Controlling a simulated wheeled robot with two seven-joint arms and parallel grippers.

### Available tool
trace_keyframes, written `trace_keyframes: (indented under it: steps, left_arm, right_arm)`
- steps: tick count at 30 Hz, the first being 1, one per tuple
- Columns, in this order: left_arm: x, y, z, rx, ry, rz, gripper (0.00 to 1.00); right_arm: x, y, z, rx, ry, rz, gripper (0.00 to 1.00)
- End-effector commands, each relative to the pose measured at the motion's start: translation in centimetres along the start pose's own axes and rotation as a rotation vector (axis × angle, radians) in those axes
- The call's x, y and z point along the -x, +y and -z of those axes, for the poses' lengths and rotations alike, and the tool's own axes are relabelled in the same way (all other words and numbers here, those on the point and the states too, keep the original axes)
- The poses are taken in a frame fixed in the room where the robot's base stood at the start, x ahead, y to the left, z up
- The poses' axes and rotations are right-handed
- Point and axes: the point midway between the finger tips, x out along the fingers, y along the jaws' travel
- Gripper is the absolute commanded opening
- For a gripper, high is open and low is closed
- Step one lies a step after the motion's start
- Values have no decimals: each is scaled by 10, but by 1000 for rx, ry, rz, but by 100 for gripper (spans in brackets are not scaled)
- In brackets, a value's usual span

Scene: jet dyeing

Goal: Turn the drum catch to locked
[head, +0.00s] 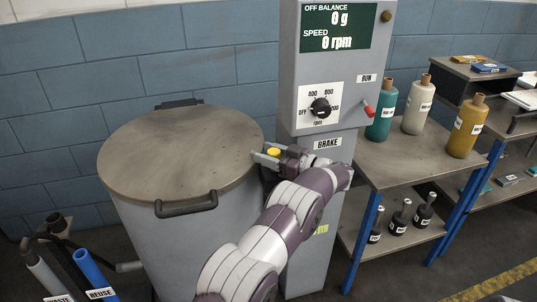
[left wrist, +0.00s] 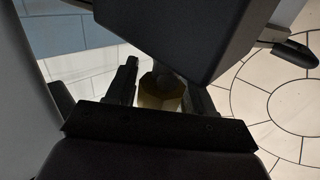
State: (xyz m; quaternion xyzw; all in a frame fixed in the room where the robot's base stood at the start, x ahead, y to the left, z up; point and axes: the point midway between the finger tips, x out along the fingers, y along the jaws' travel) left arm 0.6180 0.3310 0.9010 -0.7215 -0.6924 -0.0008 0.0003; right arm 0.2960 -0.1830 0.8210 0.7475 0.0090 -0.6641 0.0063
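The closed drum (head: 185,235) stands at the left under a round grey-brown lid (head: 170,150) with a dark handle at its front. A yellow round-topped knob (head: 273,152) sits between the drum's right rim and the control column; it looks like the drum catch, but its lock marking is not visible. My left gripper (head: 266,154) is at this knob, its fingers on either side. In the left wrist view a dull yellow part (left wrist: 160,92) shows between the two dark fingers. I cannot tell whether they press on it. My right gripper is not in view.
The control column (head: 335,75) reads 0 g and 0 rpm, with a dial (head: 320,108), a red-tipped RUN lever (head: 368,110) and a BRAKE label. A shelf (head: 405,165) with bottles stands at the right. Blue and grey pipes (head: 92,272) are at the lower left.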

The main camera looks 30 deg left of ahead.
Motion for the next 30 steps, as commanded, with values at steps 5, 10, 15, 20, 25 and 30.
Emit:
trace_keyframes:
  steps: [5, 10, 15, 20, 25, 30]
  left_arm:
    - [0, 0, 0, 0, -1, 0, 65]
    - [2, 0, 0, 0, -1, -1, 65]
    - [33, 1, -1, 0, -1, -5, 65]
    - [78, 1, -1, 1, -1, -5, 65]
    - [113, 0, -2, 0, -1, -2, 65]
    - [126, 0, 0, 0, -2, -1, 65]
  right_arm:
    - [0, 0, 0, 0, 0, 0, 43]
    - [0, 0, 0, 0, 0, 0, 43]
    - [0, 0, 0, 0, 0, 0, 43]
    - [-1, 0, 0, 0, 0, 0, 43]
    - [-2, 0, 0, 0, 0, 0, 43]
    - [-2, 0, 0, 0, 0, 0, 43]
